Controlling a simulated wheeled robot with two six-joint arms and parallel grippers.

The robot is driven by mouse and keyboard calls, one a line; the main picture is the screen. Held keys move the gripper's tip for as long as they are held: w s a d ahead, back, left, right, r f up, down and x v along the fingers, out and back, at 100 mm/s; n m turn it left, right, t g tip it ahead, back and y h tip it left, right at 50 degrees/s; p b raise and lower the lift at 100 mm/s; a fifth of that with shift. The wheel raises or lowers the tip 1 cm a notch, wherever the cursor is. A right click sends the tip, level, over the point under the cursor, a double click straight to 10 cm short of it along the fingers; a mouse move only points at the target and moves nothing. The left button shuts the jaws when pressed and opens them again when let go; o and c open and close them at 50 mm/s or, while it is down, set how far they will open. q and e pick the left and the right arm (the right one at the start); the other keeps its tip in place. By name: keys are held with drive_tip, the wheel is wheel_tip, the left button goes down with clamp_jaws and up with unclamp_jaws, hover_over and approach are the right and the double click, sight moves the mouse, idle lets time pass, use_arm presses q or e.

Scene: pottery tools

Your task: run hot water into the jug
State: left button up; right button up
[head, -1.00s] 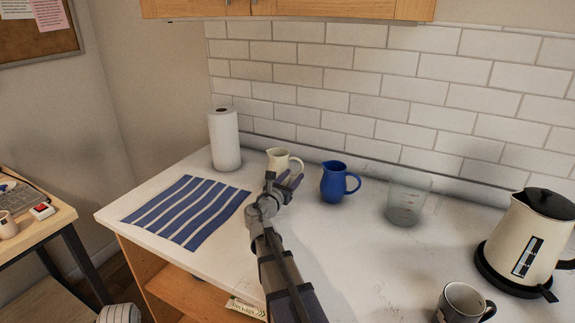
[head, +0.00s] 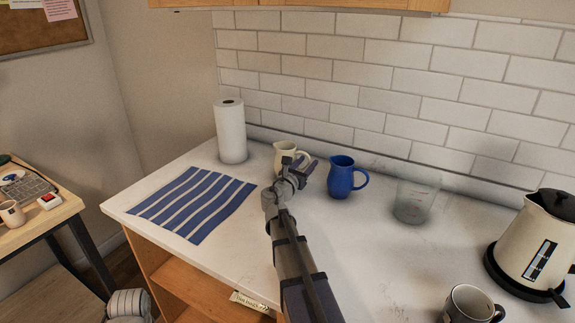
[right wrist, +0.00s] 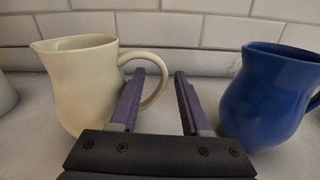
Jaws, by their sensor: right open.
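A cream jug (head: 285,156) stands upright at the back of the worktop, its handle to the right. It also shows in the right wrist view (right wrist: 80,85), spout to the left. A blue jug (head: 341,178) stands to its right and shows in the right wrist view too (right wrist: 265,95). My right gripper (head: 300,165) is open and low, at the cream jug's handle. In the right wrist view the handle's outer curve shows between the fingers; the left finger covers part of it. I cannot tell whether they touch. My left gripper is out of view.
A cream kettle (head: 537,235) on a black base and a dark mug (head: 468,305) stand at the right. A clear beaker (head: 412,203) is right of the blue jug. The worktop's middle front (head: 370,250) is clear.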

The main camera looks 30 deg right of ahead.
drive_tip(key=x, duration=0.4)
drive_tip(key=shift+d, duration=0.45)
drive_tip(key=shift+s, duration=0.1)
drive_tip(key=shift+c, duration=0.4)
clamp_jaws()
idle(0.4)
